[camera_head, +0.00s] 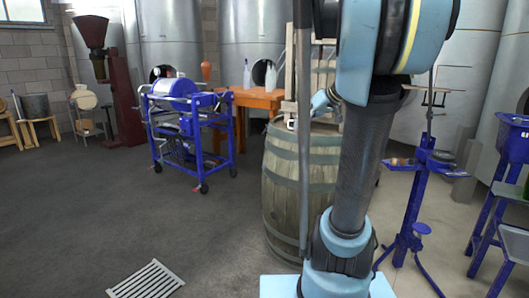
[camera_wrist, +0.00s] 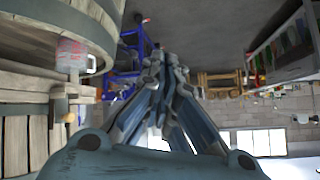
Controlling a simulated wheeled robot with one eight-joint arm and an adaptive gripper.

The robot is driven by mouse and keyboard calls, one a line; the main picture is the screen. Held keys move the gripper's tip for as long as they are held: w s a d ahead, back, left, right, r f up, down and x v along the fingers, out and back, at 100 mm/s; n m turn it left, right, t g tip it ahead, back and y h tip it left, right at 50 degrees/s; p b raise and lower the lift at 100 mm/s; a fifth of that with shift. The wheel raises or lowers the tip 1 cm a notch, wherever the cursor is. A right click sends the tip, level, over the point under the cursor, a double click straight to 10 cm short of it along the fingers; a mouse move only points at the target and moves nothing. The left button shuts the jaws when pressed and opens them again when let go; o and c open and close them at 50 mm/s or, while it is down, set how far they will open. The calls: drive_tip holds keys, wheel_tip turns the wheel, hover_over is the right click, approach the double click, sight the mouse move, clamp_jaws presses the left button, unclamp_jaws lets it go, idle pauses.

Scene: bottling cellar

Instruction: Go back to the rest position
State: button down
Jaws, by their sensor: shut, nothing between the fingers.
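My gripper (camera_wrist: 166,62) shows in the middle of the wrist view, with its blue-grey fingers drawn together and nothing between them. In the head view, my arm rises in front of the wooden barrel (camera_head: 285,190) and hides part of its top. A small light-blue part of my arm's end shows beside the arm, just above the barrel top. Most of the gripper is hidden in the head view. The wrist view looks upside down, with the floor at the top and the windows (camera_wrist: 262,142) at the bottom.
A clear, reddish jug (camera_wrist: 72,55) is near the barrel in the wrist view. A blue wheeled cart (camera_head: 190,130) and an orange table (camera_head: 255,99) stand behind left. A blue stand (camera_head: 415,200) is at right. A floor grate (camera_head: 146,280) lies front left; open floor surrounds it.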

drive_tip(key=s+d+f+m+g+h, duration=0.1)
drive_tip(key=s+f+m+g+h, duration=0.1)
drive_tip(key=s+f, duration=1.1)
drive_tip(key=s+d+f+m+g+h, duration=0.1)
drive_tip(key=s+f+m+g+h, duration=0.2)
drive_tip(key=s+f, duration=0.9)
drive_tip(key=s+h, duration=0.1)
drive_tip(key=s, duration=0.3)
drive_tip(key=shift+s+d+f+h, duration=0.3)
drive_tip(key=shift+d+f+h, duration=0.05)
drive_tip(key=shift+f+h, duration=0.05)
drive_tip(key=shift+w+f, duration=0.2)
drive_tip(key=shift+w, duration=0.3)
